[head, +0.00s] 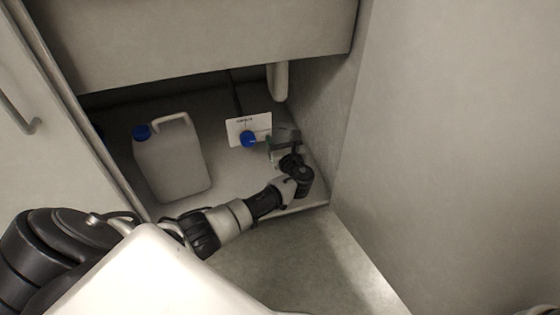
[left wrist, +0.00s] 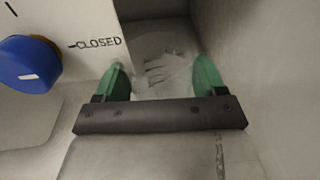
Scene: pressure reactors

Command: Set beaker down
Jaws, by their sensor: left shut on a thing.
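The beaker is mostly hidden there by the gripper. I cannot tell whether its base touches the cabinet floor. My right gripper is not in view.
A white panel (head: 238,127) with a blue knob (head: 248,139) stands close to the left of the gripper; it reads CLOSED in the left wrist view. A grey jug (head: 172,163) with a blue cap stands at the left. The cabinet floor (head: 228,172) between them is clear.

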